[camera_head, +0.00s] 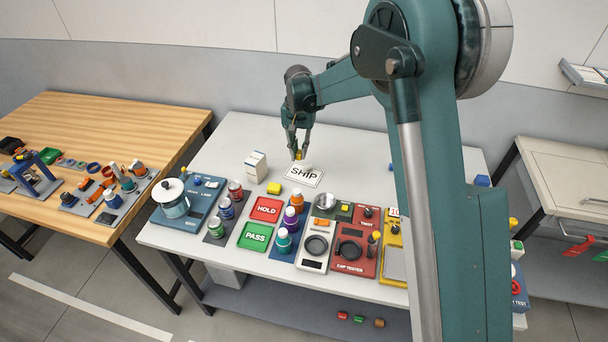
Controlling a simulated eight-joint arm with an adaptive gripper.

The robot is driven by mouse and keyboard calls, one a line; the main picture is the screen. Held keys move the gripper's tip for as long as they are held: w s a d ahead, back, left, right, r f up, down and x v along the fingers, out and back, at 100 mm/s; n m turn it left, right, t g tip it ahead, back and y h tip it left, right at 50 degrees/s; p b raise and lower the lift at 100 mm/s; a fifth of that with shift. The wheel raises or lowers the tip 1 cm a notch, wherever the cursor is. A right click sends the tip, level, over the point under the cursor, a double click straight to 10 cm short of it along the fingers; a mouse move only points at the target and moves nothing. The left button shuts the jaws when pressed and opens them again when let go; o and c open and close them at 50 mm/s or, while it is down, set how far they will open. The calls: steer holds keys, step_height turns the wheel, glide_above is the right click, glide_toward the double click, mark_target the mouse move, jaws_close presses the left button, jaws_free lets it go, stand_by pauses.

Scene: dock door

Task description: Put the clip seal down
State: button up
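My gripper (299,154) points down just behind the white SHIP card (303,177) on the white table. Its fingers are closed around a small yellow piece, which looks like the clip seal (300,156). The piece is mostly hidden between the fingertips, and I cannot tell whether it touches the table. A small pale object (307,168) lies at the back edge of the card, just in front of the fingertips.
Red HOLD (266,209) and green PASS (255,236) mats, several bottles and a red cap tester (354,250) fill the front. The table's back left is clear.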

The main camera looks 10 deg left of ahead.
steer(key=shift+f, duration=0.1)
glide_above(300, 176)
steer(key=shift+s+f, duration=0.1)
steer(key=shift+f, duration=2.95)
steer(key=shift+f, duration=1.85)
steer(key=shift+f, duration=0.2)
steer(key=o, duration=0.4)
steer(key=shift+c, duration=0.2)
steer(key=o, duration=0.3)
steer(key=shift+r, duration=0.15)
